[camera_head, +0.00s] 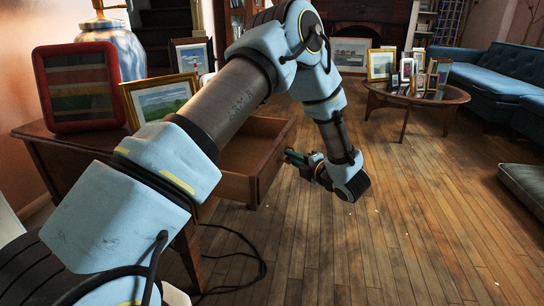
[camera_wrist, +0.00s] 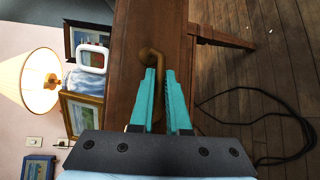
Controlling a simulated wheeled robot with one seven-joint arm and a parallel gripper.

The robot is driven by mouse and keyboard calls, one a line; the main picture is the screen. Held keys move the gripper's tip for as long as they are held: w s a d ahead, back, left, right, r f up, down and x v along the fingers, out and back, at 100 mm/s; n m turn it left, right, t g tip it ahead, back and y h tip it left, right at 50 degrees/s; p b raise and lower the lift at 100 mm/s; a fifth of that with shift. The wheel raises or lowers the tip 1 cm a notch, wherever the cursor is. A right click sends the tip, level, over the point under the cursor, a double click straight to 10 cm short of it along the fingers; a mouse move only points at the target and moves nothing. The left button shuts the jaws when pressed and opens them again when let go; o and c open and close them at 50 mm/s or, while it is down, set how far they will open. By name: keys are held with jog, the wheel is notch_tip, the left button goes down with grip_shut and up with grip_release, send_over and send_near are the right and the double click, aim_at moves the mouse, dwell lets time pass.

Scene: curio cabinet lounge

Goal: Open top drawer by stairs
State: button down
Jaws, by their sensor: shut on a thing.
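The wooden side table (camera_head: 65,142) stands at the left in the head view, near the dark stairs (camera_head: 165,22). Its drawer (camera_head: 238,188) is pulled well out, and part of its inside shows. My arm hides some of the table and drawer. My gripper (camera_head: 293,158) is at the drawer's front.
A red-framed picture (camera_head: 77,87), a blue lamp base (camera_head: 118,48) and a gold-framed picture (camera_head: 160,98) stand on the table. A black cord (camera_head: 250,262) lies on the floor below.

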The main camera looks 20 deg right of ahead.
jog(key=shift+s+d, duration=0.7)
jog(key=shift+d, duration=0.25)
jog(key=shift+s+d, duration=0.7)
jog(key=shift+d, duration=0.25)
jog(key=c, duration=0.9)
grip_release()
jog(key=p+v, duration=0.2)
jog(key=v, duration=0.8)
jog(key=shift+s, duration=0.35)
